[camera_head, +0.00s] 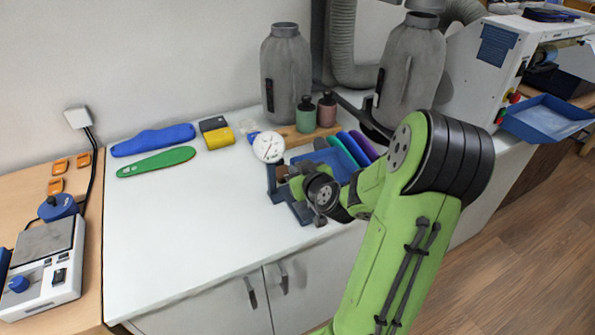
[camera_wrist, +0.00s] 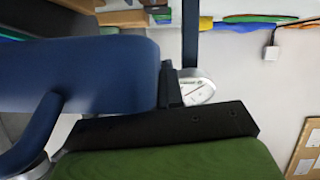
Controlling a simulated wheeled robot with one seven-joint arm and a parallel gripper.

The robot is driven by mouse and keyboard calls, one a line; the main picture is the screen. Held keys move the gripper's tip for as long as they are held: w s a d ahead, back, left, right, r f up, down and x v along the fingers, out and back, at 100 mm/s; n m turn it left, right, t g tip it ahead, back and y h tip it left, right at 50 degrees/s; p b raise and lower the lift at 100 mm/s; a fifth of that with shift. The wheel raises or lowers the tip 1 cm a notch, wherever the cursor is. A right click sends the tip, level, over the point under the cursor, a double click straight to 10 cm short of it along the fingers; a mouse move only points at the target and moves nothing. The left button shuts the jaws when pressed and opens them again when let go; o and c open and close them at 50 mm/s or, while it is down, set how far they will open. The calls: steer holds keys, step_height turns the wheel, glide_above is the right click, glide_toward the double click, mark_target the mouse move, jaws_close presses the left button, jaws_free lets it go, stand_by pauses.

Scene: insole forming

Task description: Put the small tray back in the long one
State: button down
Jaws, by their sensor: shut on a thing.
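My gripper (camera_head: 318,196) is low over the front of the white bench, beside a dial gauge (camera_head: 268,147). It is shut on a dark blue thing (camera_wrist: 80,75), which fills the left of the wrist view. I cannot tell for sure whether this is the small tray. A blue tray (camera_head: 335,157) lies just behind my gripper in the head view, partly hidden by my arm. The long tray and the small tray cannot be clearly told apart here. The gauge's dial also shows in the wrist view (camera_wrist: 198,90), just past the black bar.
Blue (camera_head: 153,140) and green (camera_head: 157,161) insoles lie at the back left, by a yellow block (camera_head: 219,138). Bottles (camera_head: 306,115) stand on a wooden board behind the tray. Purple and green insoles stand right of the tray. The bench's left front is clear.

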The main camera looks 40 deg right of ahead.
steer(key=shift+f+b, duration=0.2)
steer(key=shift+b, duration=0.1)
steer(key=c, duration=1.3)
jaws_free()
steer(key=shift+o, duration=0.2)
steer(key=shift+r, duration=0.1)
